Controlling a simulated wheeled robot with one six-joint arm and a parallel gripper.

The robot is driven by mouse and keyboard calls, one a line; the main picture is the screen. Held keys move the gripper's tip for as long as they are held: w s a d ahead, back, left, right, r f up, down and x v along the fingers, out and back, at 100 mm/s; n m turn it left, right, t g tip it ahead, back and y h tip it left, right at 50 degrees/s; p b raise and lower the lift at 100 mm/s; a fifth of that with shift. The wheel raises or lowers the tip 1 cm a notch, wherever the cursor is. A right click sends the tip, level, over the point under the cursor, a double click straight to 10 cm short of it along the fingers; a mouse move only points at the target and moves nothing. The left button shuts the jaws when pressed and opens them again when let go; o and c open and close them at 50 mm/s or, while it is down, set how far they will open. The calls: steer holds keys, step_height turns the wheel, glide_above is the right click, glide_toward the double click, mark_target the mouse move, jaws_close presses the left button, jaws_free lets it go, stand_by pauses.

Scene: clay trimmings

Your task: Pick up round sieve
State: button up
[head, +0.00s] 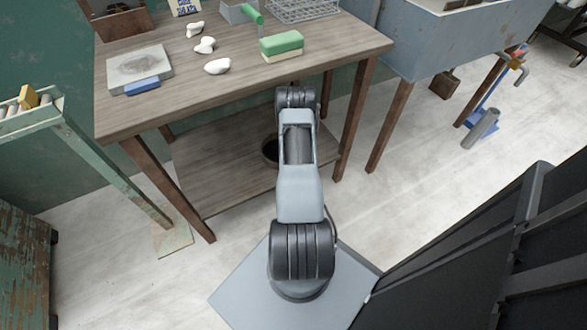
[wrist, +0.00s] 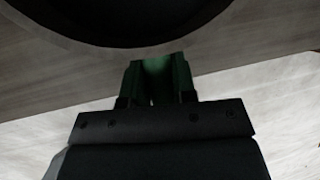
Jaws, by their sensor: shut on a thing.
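A dark round thing, which I take to be the round sieve (head: 270,150), shows on the lower shelf of the wooden table, partly hidden behind my arm. In the wrist view the sieve (wrist: 120,18) is a large dark disc at the top, cut off by the frame edge. My gripper (wrist: 158,80) is just below it, with a green piece between its fingers that looks like the sieve's handle. The gripper is shut on it. The join between green piece and disc is too dark to see clearly. In the head view my gripper is hidden under the tabletop.
The tabletop (head: 190,90) hangs over the lower shelf (head: 215,185), with wooden legs at its corners. On top lie a green-and-cream block (head: 281,46), white lumps (head: 217,66) and a grey slab (head: 138,68). A grey sink (head: 450,40) stands to the right.

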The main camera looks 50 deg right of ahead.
jaws_close()
steer(key=o, duration=0.9)
jaws_free()
steer(key=p+v, duration=0.4)
steer(key=v, duration=0.9)
steer(key=shift+s+a+r+p, duration=0.1)
steer(key=shift+s+r+p, duration=0.1)
steer(key=shift+r+p, duration=0.2)
